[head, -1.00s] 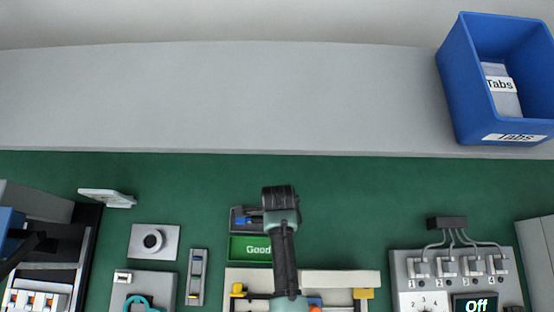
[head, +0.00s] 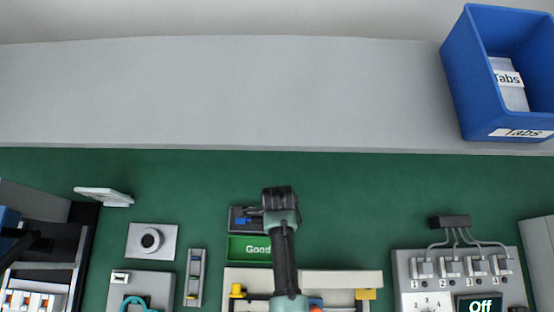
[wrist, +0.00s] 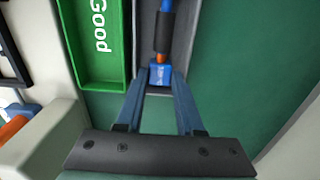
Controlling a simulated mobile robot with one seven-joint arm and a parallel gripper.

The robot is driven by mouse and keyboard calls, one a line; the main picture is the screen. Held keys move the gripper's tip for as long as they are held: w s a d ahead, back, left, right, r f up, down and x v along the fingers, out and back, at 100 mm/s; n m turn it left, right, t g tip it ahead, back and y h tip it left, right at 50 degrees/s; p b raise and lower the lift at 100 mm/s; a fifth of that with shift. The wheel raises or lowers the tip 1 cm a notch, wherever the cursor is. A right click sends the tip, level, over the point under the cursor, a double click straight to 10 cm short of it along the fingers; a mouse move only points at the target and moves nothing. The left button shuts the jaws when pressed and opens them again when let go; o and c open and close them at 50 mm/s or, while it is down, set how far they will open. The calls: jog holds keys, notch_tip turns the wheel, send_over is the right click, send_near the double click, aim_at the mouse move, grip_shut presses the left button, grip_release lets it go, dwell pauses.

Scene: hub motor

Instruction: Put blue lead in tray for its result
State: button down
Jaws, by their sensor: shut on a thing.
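My gripper (wrist: 159,82) is shut on the blue lead (wrist: 160,74), a blue block with an orange ring and a black sleeve. The lead lies lengthwise in or just over a narrow grey tray (wrist: 181,45); I cannot tell whether it touches the floor. The green tray marked "Good" (wrist: 93,60) is beside it, empty where seen. In the head view my gripper (head: 250,219) reaches over the grey tray (head: 234,226), with a bit of blue showing, behind the green tray (head: 238,248). Any label on the grey tray is hidden.
A pale fixture (head: 340,279) with yellow clamps stands in front of the trays. A panel reading "Off" (head: 405,285) with numbered leads is at right. A blue "Tabs" bin (head: 480,100) sits on the back shelf. Green bench is clear right of the trays.

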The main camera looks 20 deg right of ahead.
jog(key=shift+f, duration=0.2)
jog(key=shift+c, duration=2.3)
grip_release()
notch_tip(320, 180, up, 13)
jog(key=shift+b, duration=0.3)
